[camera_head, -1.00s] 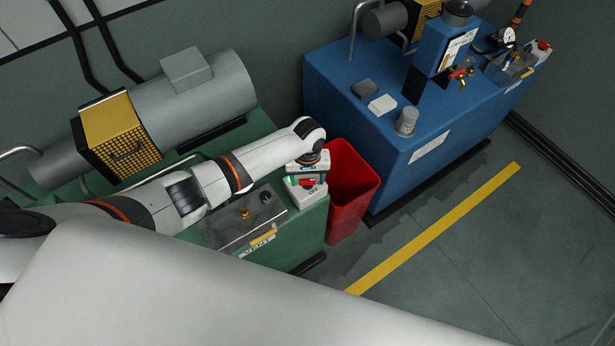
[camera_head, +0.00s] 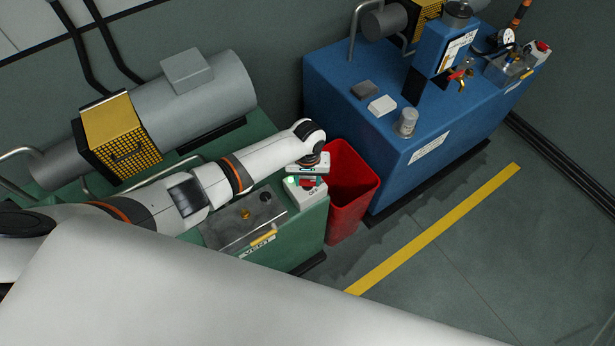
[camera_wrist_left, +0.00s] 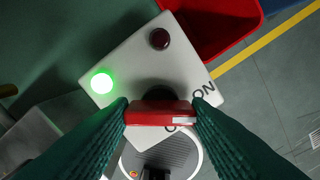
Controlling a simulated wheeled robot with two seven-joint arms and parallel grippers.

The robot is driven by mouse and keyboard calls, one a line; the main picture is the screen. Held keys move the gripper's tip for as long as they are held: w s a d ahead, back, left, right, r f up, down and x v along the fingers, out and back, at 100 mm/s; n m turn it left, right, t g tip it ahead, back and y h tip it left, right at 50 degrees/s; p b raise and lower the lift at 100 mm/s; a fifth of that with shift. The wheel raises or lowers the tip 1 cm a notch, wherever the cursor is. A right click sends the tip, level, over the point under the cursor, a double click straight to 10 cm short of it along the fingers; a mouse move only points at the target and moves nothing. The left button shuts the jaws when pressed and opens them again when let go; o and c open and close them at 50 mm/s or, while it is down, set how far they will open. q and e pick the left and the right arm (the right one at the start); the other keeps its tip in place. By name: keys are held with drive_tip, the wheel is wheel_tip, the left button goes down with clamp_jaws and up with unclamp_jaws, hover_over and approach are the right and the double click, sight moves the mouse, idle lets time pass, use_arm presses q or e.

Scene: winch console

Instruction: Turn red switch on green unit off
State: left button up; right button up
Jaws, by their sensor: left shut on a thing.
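The green unit (camera_head: 285,240) stands at the lower left in the head view. At its right end is a light switch box (camera_head: 316,192), partly under my left gripper (camera_head: 307,180). In the left wrist view the switch box (camera_wrist_left: 128,68) has a lit green lamp (camera_wrist_left: 101,83), a dark red lamp (camera_wrist_left: 159,38) and the letters "ON" to the right of the switch. The red switch (camera_wrist_left: 160,113) sits between the fingertips of my left gripper (camera_wrist_left: 160,116), which is shut on it. Its handle lies crosswise in that view. My right gripper is not in view.
A red bin (camera_head: 350,190) stands just right of the switch box. A blue unit (camera_head: 340,95) with taps and a jar is at the upper right. A grey motor cylinder (camera_head: 205,95) lies on the green unit. The floor at right is open, with a yellow line (camera_head: 440,225).

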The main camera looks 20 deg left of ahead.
use_arm(q)
drive_tip(key=shift+r+m+p, duration=0.1)
drive_tip(key=shift+m+p, duration=0.4)
drive_tip(key=shift+m, duration=0.7)
drive_tip(key=m, duration=0.2)
drive_tip(key=shift+m+p, duration=0.35)
drive_tip(key=shift+m, duration=0.05)
drive_tip(key=m, duration=0.3)
drive_tip(key=shift+p, duration=0.3)
drive_tip(key=shift+m, duration=1.3)
drive_tip(key=o, duration=1)
